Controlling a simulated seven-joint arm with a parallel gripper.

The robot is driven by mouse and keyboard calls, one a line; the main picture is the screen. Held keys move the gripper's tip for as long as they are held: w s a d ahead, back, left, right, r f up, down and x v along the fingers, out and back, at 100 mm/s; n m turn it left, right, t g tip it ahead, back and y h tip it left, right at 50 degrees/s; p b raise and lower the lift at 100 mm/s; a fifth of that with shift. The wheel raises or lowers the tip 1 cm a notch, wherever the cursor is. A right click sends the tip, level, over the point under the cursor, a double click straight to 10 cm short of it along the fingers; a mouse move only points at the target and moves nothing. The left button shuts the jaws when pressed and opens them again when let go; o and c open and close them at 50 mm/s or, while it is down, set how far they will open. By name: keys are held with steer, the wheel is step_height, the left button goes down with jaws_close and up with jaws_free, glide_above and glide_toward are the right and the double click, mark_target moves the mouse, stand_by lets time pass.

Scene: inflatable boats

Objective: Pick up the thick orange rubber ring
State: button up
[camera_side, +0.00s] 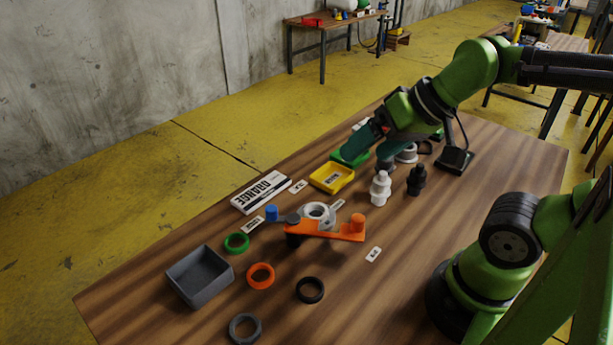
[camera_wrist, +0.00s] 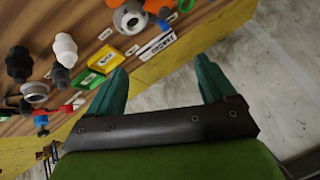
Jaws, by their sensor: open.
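The thick orange rubber ring (camera_side: 260,287) lies flat on the wooden table (camera_side: 130,310) in the side view, just right of a grey open box (camera_side: 208,293). Its hole faces up and nothing covers it. I cannot make the ring out in the wrist view. My gripper (camera_side: 362,157) is above the far part of the table, well away from the ring, up and to the right of it in the side view. Its two teal fingers are spread apart in the wrist view (camera_wrist: 162,70), with nothing between them.
Near the ring lie a green ring (camera_side: 237,252), a black ring (camera_side: 310,301) and a grey ring (camera_side: 234,330). An orange-armed fitting (camera_side: 330,232) stands behind it.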

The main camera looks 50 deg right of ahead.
steer(key=n+g+h, duration=0.2)
steer(key=n+g, duration=0.5)
steer(key=n, duration=0.1)
glide_above(261, 277)
step_height(261, 277, down, 8)
steer(key=f, duration=1)
steer(key=shift+s+f, duration=0.1)
steer(key=shift+s, duration=0.25)
steer(key=shift+w+f, duration=0.15)
steer(key=shift+f, duration=1.35)
steer(key=shift+w+f, duration=0.15)
steer(key=shift+f, duration=1.35)
steer(key=shift+c, duration=0.2)
steer(key=c, duration=1.1)
steer(key=shift+o, duration=0.2)
steer(key=shift+r, duration=0.1)
